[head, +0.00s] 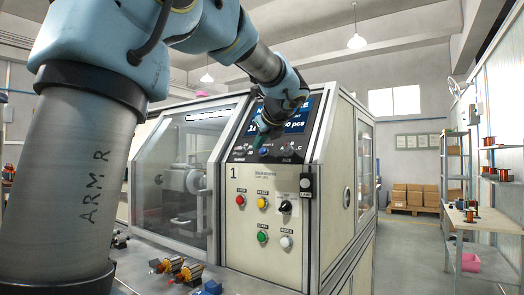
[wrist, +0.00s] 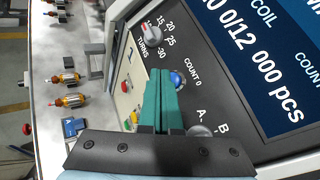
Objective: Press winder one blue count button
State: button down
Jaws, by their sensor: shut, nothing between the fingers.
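Winder one (head: 265,215) is the grey-framed machine marked "1" in the head view. Its blue count button (wrist: 177,79) shows in the wrist view beside the "COUNT 0" label on the dark upper panel. The button also shows in the head view (head: 263,152), just below my fingertips. My gripper (wrist: 161,72) has its teal fingers shut together and empty, with the tips just left of the button in the wrist view. I cannot tell whether the tips touch the panel or the button. In the head view my gripper (head: 262,135) is in front of the panel and hides part of it.
A turns knob (wrist: 151,30) and an A/B selector (wrist: 199,131) flank the button. Red, yellow, green and white buttons sit on the lower panel (head: 250,215). Wound armatures (head: 180,270) lie on the bench in front. A shelf (head: 456,170) stands at the right.

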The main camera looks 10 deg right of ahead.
jog(key=shift+s+a+r+p, duration=0.65)
jog(key=shift+s+a+r, duration=0.75)
jog(key=shift+a+r, duration=0.1)
jog(key=s+a+f+n+g, duration=0.15)
jog(key=a+f+n, duration=0.25)
jog(key=f, duration=0.4)
jog(key=s+a+f+n+g, duration=0.1)
jog(key=a+f+n+g, duration=0.25)
jog(key=f, duration=0.45)
jog(key=s+a+f+n+g, duration=0.1)
jog(key=s+a+f+n, duration=0.2)
jog(key=f, duration=0.5)
jog(key=s+a+f+n+g+h, duration=0.1)
jog(key=s+a+f+n+g, duration=0.1)
jog(key=s+a+f+n, duration=0.2)
jog(key=s+a+f+n+g, duration=0.3)
jog(key=s+a+f+n, duration=0.2)
jog(key=s+f+n, duration=0.5)
notch_tip(320, 180, down, 4)
jog(key=n, duration=0.5)
jog(key=shift+a+r+h, duration=0.2)
jog(key=shift+r+h, duration=0.05)
jog(key=shift+h, duration=0.15)
jog(key=shift+s, duration=0.15)
